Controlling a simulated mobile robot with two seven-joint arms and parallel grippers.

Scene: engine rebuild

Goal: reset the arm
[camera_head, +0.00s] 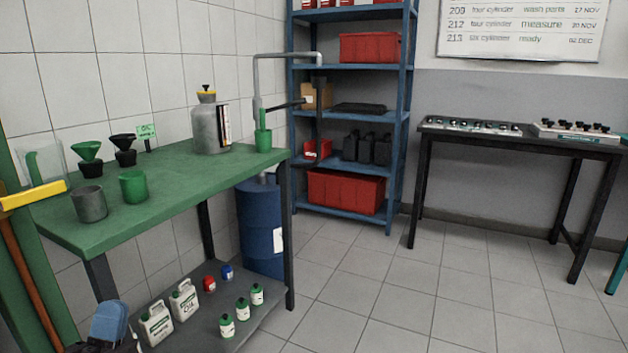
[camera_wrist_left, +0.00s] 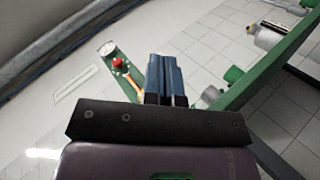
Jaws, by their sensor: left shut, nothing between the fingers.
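My left gripper (camera_head: 108,322) shows at the bottom left of the head view, low in front of the green table. Its blue fingers also show in the left wrist view (camera_wrist_left: 165,62), pressed together with nothing between them. The gripper is apart from the table and the things on it. My right gripper is in neither view.
The green table (camera_head: 185,185) carries a green cup (camera_head: 134,187), a grey cup (camera_head: 90,204), funnels and a metal canister (camera_head: 210,125). White jugs and bottles stand on its lower shelf (camera_head: 215,325). A blue drum (camera_head: 262,225) stands behind.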

